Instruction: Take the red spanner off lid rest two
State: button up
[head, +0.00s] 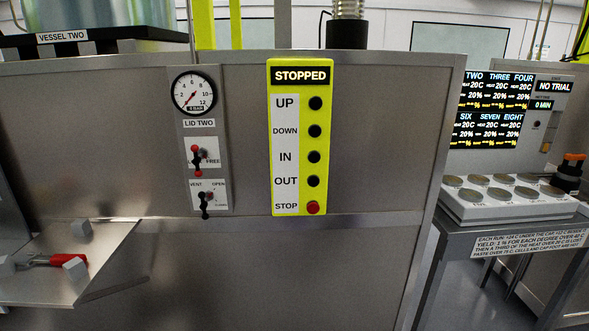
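A red spanner (62,260) lies on a metal shelf (120,250) at the lower left of the head view. I take this shelf to be lid rest two, but no label on it shows. My gripper is not in view.
A steel panel (350,150) fills the middle, with a LID TWO gauge (194,93), two small levers below it, and a yellow control box (300,140) reading STOPPED. At right stand a display (495,110) and a tray of round cells (505,195) on a bench.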

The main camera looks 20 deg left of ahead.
aim_at(57, 260)
jog(key=i+j+u, duration=0.15)
jog(key=u, duration=0.35)
jog(key=i+u, duration=0.7)
jog(key=u, duration=0.25)
jog(key=i+l+u, duration=0.15)
jog(key=u, duration=0.35)
jog(key=i+l+u, duration=0.1)
jog(key=i+u, duration=0.25)
jog(key=i+l+u, duration=0.15)
jog(key=i+u, duration=0.2)
jog(key=i+l+u, duration=0.35)
jog(key=k+j, duration=0.1)
